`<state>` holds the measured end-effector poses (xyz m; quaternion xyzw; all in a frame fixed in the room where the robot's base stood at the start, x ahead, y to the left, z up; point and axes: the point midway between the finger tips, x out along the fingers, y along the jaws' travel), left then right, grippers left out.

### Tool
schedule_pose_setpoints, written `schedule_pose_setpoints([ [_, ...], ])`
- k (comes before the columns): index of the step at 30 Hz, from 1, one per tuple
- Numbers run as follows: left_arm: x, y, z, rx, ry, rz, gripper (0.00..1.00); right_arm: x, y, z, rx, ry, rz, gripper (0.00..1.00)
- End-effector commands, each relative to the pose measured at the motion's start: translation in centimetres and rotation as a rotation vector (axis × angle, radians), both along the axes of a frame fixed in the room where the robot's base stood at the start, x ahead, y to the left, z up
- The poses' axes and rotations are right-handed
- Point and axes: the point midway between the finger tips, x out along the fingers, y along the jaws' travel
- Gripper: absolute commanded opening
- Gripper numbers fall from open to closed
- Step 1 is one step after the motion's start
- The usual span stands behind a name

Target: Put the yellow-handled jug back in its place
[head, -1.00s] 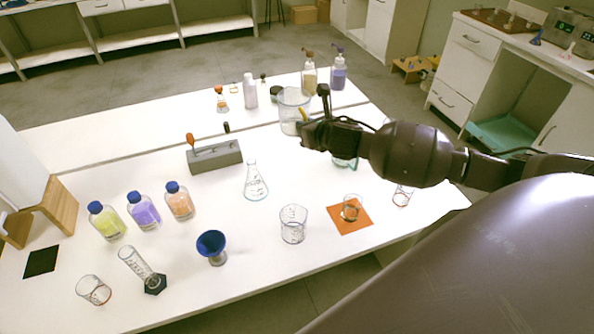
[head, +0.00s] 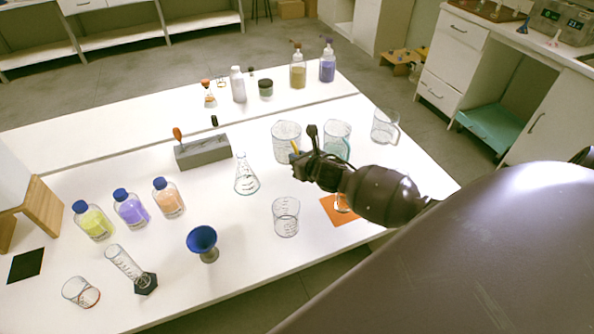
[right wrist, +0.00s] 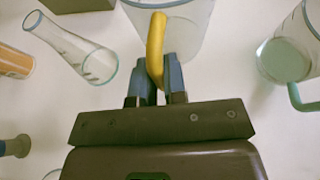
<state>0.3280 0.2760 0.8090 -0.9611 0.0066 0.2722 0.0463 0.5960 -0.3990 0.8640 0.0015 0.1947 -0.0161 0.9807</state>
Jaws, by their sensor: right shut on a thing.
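The yellow-handled jug (head: 286,136) is a large clear jug among the glassware right of the table's middle. Its yellow handle (right wrist: 156,45) is between the fingers of my right gripper (head: 299,157) in the head view. In the right wrist view my right gripper (right wrist: 160,85) is shut on that handle, and the jug wall (right wrist: 185,30) rises just beyond it. The jug looks upright. I cannot tell whether its base touches the table. My left gripper is out of view.
A teal-handled jug (head: 340,128) and another clear jug (head: 385,124) stand to the right. An Erlenmeyer flask (head: 245,178) stands left, a beaker (head: 286,218) in front. An orange mat (head: 328,207) lies under my arm. Bottles (head: 298,72) stand at the back.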

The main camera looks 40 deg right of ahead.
Motion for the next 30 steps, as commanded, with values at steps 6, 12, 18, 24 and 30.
schedule_pose_setpoints([
  [6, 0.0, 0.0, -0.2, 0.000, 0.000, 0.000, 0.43, 0.0, 0.0, -1.2, 0.001, 0.000, 0.000, 0.00],
  [12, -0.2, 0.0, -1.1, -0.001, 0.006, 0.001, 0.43, 0.0, 0.0, -3.9, 0.003, 0.002, -0.002, 0.00],
  [18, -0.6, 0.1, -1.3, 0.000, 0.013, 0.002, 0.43, 0.0, 0.0, -4.5, 0.000, -0.001, 0.001, 0.00],
  [24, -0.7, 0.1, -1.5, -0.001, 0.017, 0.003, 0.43, 0.0, 0.0, -4.6, -0.001, -0.001, 0.000, 0.00],
  [30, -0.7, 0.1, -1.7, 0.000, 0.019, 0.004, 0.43, 0.0, 0.0, -4.8, -0.001, 0.000, 0.000, 0.27],
])
